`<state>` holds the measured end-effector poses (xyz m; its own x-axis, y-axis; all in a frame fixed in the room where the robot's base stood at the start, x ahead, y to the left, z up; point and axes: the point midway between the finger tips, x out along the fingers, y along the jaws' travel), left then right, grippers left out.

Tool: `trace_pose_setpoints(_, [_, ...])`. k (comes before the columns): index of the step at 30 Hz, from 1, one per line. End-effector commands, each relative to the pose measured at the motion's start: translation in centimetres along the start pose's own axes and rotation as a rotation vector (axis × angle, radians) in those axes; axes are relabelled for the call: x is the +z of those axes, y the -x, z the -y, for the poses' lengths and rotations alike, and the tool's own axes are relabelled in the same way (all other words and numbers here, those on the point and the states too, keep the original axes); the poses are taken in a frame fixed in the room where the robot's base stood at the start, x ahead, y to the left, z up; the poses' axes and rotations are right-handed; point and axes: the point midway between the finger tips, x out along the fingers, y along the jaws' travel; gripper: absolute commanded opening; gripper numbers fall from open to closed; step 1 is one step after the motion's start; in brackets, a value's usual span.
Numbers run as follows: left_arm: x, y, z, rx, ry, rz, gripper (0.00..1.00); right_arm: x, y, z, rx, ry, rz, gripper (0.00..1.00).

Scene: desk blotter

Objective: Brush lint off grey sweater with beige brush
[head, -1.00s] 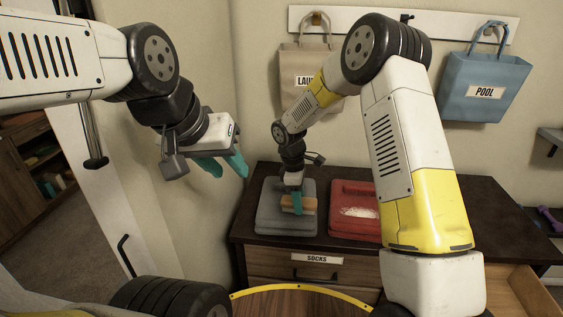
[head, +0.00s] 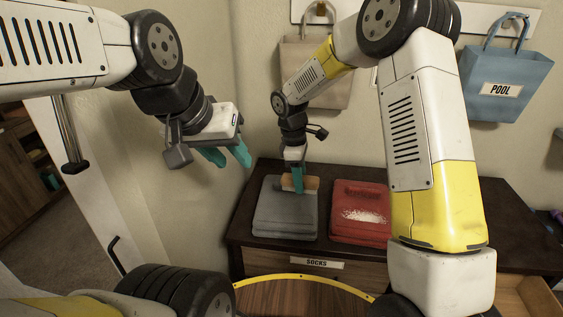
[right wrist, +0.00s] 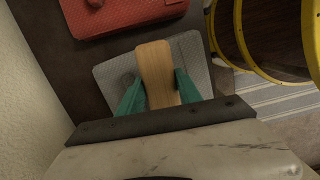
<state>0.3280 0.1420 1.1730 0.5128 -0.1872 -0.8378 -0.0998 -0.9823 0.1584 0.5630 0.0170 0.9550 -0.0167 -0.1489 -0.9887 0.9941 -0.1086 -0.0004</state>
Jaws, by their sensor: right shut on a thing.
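The folded grey sweater (head: 285,219) lies on the dresser top, left of the red one; it also shows in the right wrist view (right wrist: 197,55). My right gripper (head: 298,184) is shut on the beige brush (head: 313,183) at the far part of the grey sweater. In the right wrist view the brush (right wrist: 155,70) sits between the teal fingers (right wrist: 154,93), over the sweater. Its bristle side is hidden, and I cannot tell whether it touches the cloth. I see no clear lint on the grey sweater. My left gripper (head: 227,156) is open and empty, in the air at the left.
A folded red sweater (head: 360,198) with a white lint patch (head: 365,216) lies to the right on the dark dresser (head: 325,175). A blue POOL bag (head: 507,82) and a beige bag (head: 312,70) hang on the wall. An open drawer (head: 535,295) juts out at lower right.

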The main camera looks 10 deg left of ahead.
Motion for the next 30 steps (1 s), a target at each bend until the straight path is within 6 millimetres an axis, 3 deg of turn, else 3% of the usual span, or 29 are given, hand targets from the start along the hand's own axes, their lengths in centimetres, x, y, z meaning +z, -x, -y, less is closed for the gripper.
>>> trace_pose_setpoints(9, [0.0,0.0,0.0,0.000,0.000,0.000,0.36,0.1,2.1,0.7,0.000,-0.003,0.000,0.04])
trace_pose_setpoints(30, [0.0,0.0,0.0,0.000,0.000,0.000,0.36,0.1,2.0,0.6,0.000,-0.003,0.000,0.04])
